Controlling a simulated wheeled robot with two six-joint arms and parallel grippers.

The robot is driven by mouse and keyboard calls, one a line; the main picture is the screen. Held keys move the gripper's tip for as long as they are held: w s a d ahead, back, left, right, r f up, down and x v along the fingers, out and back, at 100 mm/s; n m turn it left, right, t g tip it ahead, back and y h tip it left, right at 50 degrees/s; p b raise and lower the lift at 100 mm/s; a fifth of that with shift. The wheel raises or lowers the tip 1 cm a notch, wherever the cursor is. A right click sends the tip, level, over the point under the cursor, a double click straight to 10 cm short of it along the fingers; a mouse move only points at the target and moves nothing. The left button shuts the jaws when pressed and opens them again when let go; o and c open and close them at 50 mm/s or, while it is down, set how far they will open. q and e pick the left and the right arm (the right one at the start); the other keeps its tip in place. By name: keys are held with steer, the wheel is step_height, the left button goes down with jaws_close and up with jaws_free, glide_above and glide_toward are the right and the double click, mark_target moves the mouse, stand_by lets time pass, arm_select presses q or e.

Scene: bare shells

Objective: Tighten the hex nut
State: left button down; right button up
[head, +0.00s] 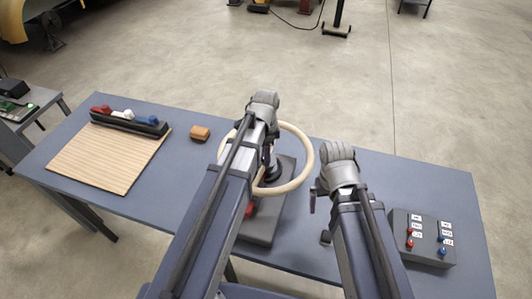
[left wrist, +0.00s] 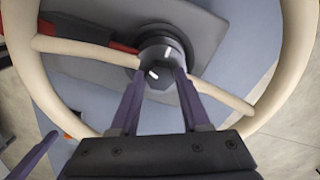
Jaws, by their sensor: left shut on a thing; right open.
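The hex nut (left wrist: 160,73) is dark and sits at the centre of a dark round hub, inside a cream wheel (head: 302,134) with a spoke on either side. Two white marks show there, one on the nut and one above it, and they are not in one line. My left gripper (left wrist: 161,76) is shut on the nut, one purple finger on each side. In the head view my left arm hides most of the nut and hub. My right gripper (head: 316,196) is open and empty, to the right of the wheel and apart from it.
The wheel stands on a grey base plate (head: 262,228) on the blue table (head: 420,183). A red and black piece (left wrist: 90,37) lies beside the hub.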

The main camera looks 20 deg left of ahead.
stand_by(0.4)
arm_select(q)
steer(key=shift+c, duration=1.8)
jaws_free()
steer(key=shift+r, duration=0.1)
step_height(320, 180, up, 8)
steer(key=p, duration=0.8)
steer(key=shift+f, duration=0.2)
